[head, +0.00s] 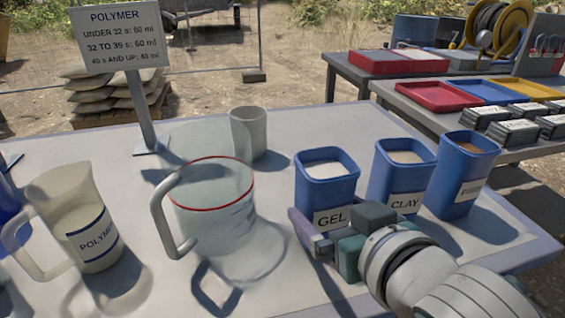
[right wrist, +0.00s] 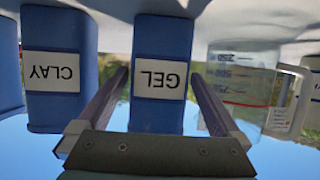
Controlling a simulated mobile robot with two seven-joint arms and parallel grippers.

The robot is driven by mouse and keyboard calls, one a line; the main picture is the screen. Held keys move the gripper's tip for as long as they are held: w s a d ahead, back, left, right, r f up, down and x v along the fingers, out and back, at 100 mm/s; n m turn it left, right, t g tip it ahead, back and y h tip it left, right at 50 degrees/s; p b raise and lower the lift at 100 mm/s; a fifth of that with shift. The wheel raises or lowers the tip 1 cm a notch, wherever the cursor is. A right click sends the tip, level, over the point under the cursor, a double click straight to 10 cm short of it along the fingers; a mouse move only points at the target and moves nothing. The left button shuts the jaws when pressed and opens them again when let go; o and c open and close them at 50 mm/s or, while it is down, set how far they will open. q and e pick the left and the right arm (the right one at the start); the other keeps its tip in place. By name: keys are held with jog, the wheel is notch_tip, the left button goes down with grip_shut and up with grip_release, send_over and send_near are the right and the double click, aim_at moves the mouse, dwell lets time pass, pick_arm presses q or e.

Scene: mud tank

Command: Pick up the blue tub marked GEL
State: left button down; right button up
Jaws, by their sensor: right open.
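The blue tub marked GEL (head: 326,186) stands upright on the grey table, filled with pale powder. My right gripper (head: 328,226) is at its near side, low by the label. In the right wrist view, which is upside down, the GEL tub (right wrist: 162,112) is between the two open fingers (right wrist: 160,82), one on each side. The fingers do not hold it; whether either fingertip touches it I cannot tell. In the head view one finger shows left of the label, and the hand hides the tub's lower right. My left gripper is not in view.
The CLAY tub (head: 402,175) stands close right of GEL, with another blue tub (head: 462,172) beyond. A clear red-rimmed jug (head: 215,215) is to the left, a grey cup (head: 249,133) behind it. A POLYMER jug (head: 80,225) and sign (head: 118,35) are further left.

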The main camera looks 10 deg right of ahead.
jog(key=shift+b+x, duration=0.3)
jog(key=shift+x, duration=1.2)
jog(key=shift+c, duration=0.4)
jog(key=shift+r, duration=0.1)
grip_shut()
